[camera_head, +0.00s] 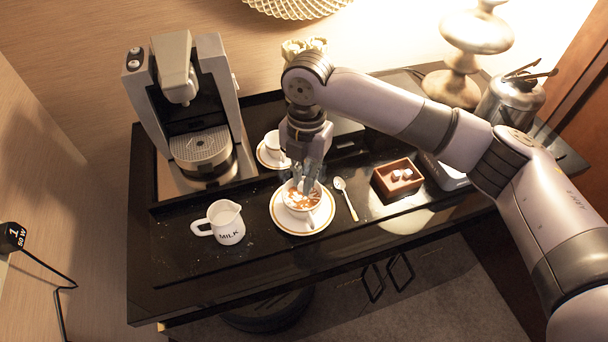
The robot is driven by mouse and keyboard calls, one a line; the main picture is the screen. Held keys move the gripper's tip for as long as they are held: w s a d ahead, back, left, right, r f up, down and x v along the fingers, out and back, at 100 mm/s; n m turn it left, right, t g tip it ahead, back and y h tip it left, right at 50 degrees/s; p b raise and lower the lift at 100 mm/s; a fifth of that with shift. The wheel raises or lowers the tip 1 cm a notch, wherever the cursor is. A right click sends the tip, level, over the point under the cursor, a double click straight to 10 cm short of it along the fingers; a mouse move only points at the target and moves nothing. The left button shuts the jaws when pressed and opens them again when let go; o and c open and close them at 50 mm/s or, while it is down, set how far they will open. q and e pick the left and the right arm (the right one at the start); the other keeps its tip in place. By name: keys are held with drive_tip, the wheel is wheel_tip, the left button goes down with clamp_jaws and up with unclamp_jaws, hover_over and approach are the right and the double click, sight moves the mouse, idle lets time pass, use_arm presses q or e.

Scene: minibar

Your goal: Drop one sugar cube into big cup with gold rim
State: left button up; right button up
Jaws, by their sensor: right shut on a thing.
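The big cup with the gold rim (302,209) stands on a white saucer with a gold rim (279,222), at the middle of the dark counter. It holds a brown drink with white foam. My right gripper (308,186) points down at the cup, its fingertips over or just inside the opening. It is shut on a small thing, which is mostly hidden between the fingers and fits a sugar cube. More sugar cubes (403,174) lie in a square wooden box (402,195) to the right. My left gripper is not in view.
A milk jug (226,231) stands left of the cup, and a spoon (346,200) lies right of it. A smaller cup (272,142) on a saucer is behind. A coffee machine (190,110) stands at the back left, a metal ice bucket (510,103) at the back right.

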drive_tip(key=o, duration=0.7)
drive_tip(key=shift+o, duration=0.2)
